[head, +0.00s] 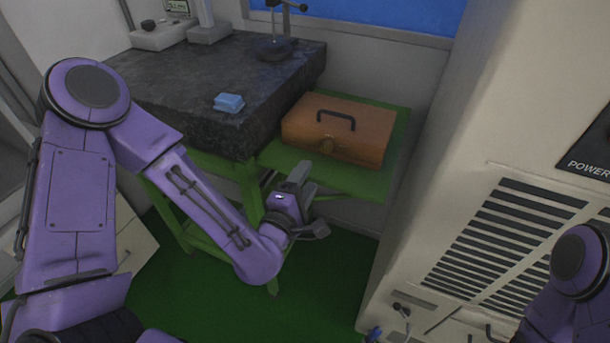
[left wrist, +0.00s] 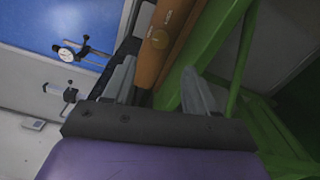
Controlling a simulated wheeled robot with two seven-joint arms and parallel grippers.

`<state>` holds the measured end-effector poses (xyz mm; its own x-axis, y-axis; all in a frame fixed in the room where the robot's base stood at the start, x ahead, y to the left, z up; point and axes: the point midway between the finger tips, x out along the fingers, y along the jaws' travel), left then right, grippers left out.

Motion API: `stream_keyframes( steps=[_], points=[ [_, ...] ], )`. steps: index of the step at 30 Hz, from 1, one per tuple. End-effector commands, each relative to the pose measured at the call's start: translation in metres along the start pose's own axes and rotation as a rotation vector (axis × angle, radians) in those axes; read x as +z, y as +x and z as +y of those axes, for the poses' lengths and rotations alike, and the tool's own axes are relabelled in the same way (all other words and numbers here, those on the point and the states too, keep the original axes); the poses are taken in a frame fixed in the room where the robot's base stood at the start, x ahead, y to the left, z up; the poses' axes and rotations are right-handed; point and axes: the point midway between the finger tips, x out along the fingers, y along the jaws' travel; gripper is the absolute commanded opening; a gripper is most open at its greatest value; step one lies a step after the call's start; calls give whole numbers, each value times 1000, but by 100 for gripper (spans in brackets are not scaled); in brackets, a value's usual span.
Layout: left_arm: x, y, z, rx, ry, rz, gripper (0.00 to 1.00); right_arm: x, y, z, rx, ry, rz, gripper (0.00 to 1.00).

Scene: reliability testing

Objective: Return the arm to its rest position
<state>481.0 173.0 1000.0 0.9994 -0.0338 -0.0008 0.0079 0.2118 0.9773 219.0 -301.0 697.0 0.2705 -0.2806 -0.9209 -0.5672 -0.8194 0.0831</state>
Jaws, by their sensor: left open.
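My left arm comes in from the left in the head view, bent at the elbow. Its gripper (head: 308,202) is open and empty, in front of the green shelf and a little below the orange-brown case. In the left wrist view the two grey fingers (left wrist: 160,88) stand apart, with the case (left wrist: 165,40) and green frame beyond them. I cannot see anything held between them. Part of my right arm (head: 580,270) shows at the lower right edge of the head view; its gripper is not clearly visible.
The orange-brown case (head: 339,128) with a dark handle lies on a green shelf (head: 372,184). A beige machine cabinet (head: 470,150) rises at right. Green floor (head: 330,280) is open between.

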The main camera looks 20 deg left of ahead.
Motion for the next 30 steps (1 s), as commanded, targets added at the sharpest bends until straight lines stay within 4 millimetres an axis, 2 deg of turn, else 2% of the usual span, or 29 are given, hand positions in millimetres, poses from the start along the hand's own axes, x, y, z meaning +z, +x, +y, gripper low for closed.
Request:
stream_keyframes(
  steps=[10, 12, 14, 16, 18, 20, 21, 23, 24, 27, 30],
  points=[
    [0, 0, 0, 0, 5, 0, 57, 0, 1, 0, 0, 0, 0, 43],
    [4, 0, -5, -23, 71, -22, 57, 0, 1, 0, 0, 0, 0, 43],
    [0, -1, -23, -107, 198, -29, 57, 0, 1, 0, 0, 0, 0, 43],
    [-16, -14, -72, -290, 411, -44, 57, 1, 2, 0, 0, 0, 0, 43],
    [-39, -41, -126, -494, 594, -72, 57, 1, 3, 0, 0, 0, 0, 43],
    [-62, -71, -168, -665, 731, -102, 57, 2, 4, 0, 0, 0, 0, 43],
    [-79, -94, -192, -778, 813, -124, 57, 2, 4, 0, 0, 0, 0, 43],
    [-104, -131, -223, -940, 922, -158, 57, 2, 5, 0, 0, 0, 0, 43],
    [-121, -156, -239, -1040, 987, -181, 57, 2, 6, 0, 0, 0, 0, 43],
    [-158, -211, -263, -1240, 1108, -215, 57, 3, 7, -1, 0, 0, 0, 43],
    [-181, -248, -273, -1346, 1188, -240, 57, 3, 8, -1, 0, 0, 0, 43]
  ],
)
